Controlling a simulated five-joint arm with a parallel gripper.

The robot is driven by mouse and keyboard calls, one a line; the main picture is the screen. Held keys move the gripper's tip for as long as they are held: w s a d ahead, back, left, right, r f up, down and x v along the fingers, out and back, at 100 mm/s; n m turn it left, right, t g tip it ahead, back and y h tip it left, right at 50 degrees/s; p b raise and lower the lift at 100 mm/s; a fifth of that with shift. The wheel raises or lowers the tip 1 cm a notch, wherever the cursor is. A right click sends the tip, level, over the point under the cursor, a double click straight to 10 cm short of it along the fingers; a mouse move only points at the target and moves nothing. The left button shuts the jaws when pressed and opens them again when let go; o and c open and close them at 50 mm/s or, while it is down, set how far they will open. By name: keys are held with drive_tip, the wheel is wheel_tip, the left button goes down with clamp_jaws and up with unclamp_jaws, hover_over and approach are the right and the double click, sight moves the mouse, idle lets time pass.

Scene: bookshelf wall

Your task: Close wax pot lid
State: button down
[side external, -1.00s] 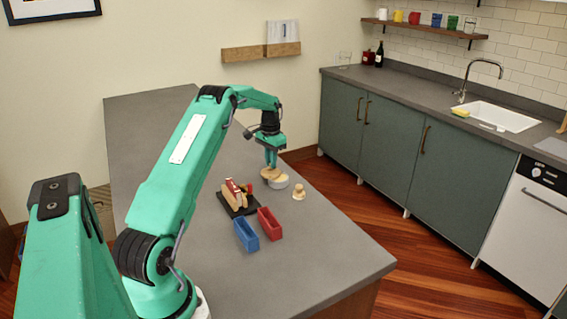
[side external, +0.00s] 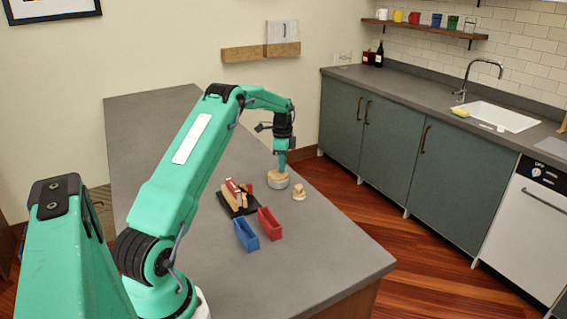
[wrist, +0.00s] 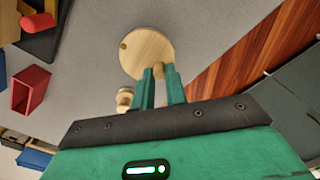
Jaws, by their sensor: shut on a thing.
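The wax pot (side external: 278,184) is a short pale grey cylinder on the counter, right of the dark tray. Its round wooden lid (side external: 275,174) lies over the pot's top, looking roughly level and lined up with it; whether it is fully seated I cannot tell. In the wrist view the lid (wrist: 147,45) is a pale wooden disc with a small dark spot at its left, and it hides the pot. My gripper (side external: 281,170) points down above the pot, and its fingertips (wrist: 158,70) are shut on the lid near its edge. The exact grip point is partly hidden by the fingers.
A small wooden stamp-like piece (side external: 299,192) stands just right of the pot. A dark tray (side external: 243,211) with wooden and red pieces is to the left. A blue bin (side external: 246,235) and a red bin (side external: 269,223) stand in front. The counter's right edge is close.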

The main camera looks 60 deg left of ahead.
drive_tip(key=shift+d+m, duration=0.3)
drive_tip(key=shift+m, duration=0.3)
drive_tip(key=c, duration=1.4)
unclamp_jaws()
drive_tip(key=shift+r, duration=3.95)
